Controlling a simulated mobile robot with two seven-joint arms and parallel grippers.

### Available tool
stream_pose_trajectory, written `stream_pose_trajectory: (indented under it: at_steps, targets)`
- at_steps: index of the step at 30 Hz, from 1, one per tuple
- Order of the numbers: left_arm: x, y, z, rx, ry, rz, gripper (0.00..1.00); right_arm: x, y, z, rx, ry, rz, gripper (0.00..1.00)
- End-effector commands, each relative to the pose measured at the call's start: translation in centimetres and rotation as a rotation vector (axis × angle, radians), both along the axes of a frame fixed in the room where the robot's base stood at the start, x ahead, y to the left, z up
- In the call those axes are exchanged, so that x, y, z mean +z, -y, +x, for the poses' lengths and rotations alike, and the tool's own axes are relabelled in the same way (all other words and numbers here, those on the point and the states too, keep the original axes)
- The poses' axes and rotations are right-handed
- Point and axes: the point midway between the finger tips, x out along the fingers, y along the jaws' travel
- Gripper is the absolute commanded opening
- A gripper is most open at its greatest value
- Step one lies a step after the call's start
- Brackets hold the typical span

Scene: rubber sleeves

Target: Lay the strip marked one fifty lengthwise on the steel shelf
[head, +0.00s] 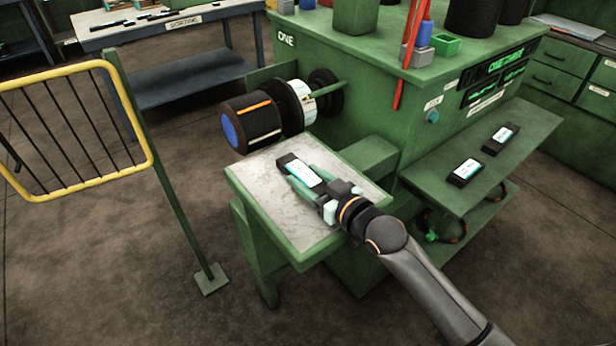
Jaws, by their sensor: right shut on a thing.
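A black strip with a white and teal label (300,171) is at the far part of the steel shelf. Its label is too small to read. The steel shelf (272,208) is a pale, scuffed metal plate on a green frame. My right gripper (304,181) reaches over the shelf from the lower right and is shut on this strip. I cannot tell whether the strip touches the plate or is just above it. My left gripper is not in view.
Two similar labelled strips, one nearer (466,172) and one farther (501,139), lie on a green side ledge (527,120). A dark roller with a blue end (250,122) sits just beyond the steel shelf. A yellow barred gate (75,128) stands at left.

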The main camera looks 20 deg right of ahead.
Motion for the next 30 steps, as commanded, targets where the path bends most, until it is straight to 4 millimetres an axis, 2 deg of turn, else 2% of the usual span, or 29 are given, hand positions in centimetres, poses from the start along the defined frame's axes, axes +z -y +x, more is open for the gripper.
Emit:
stream_pose_trajectory:
  at_steps: [4,5,12,22,26,30]
  targets:
    - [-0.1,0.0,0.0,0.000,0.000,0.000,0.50,-0.2,0.0,0.0,0.000,0.001,0.001,0.00]
    - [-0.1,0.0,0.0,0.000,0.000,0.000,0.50,-0.2,0.0,0.0,0.000,0.000,0.000,0.58]
    - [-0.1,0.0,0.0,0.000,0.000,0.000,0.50,-0.2,0.0,0.0,0.000,0.000,0.001,0.85]
    - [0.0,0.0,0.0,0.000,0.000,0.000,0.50,0.1,0.1,-0.1,0.000,-0.001,0.000,0.86]
    - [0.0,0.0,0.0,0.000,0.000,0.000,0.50,0.1,0.5,-1.5,0.000,-0.002,0.000,0.86]
    - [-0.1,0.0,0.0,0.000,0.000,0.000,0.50,0.5,1.4,-3.9,0.001,-0.003,-0.001,0.86]
